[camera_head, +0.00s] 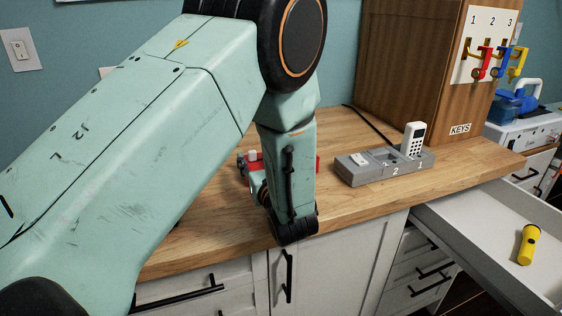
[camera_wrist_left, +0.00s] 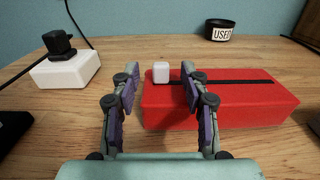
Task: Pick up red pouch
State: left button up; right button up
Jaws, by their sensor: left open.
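The red pouch (camera_wrist_left: 255,101) lies flat on the wooden counter, with a black strip along its top. A small white block (camera_wrist_left: 161,71) sits at its left end, seen between the fingers in the left wrist view. My left gripper (camera_wrist_left: 159,82) is open; its right finger overlaps the pouch in the picture, its left finger shows left of the pouch over bare wood. Nothing is held. In the head view my left arm hides most of the pouch (camera_head: 252,157), and the fingertips are hidden. My right gripper is not in view.
A white box with a black plug (camera_wrist_left: 66,69) stands left, and a black USED holder (camera_wrist_left: 218,31) at the back. A grey numbered dock (camera_head: 370,168) with a white handset (camera_head: 413,139) is on the right. An open drawer (camera_head: 500,214) holds a yellow flashlight (camera_head: 528,244).

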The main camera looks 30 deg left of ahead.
pick_arm(q)
jog(key=shift+w+a+f, duration=0.25)
jog(key=shift+w+a, duration=0.05)
jog(key=shift+w, duration=0.15)
jog(key=shift+s+d+r, duration=0.1)
jog(key=shift+s+r, duration=0.15)
jog(key=shift+s, duration=0.1)
jog(key=c, duration=0.3)
jog(key=shift+w+f, duration=0.2)
jog(key=c, duration=0.5)
jog(key=shift+s+r, duration=0.1)
grip_shut()
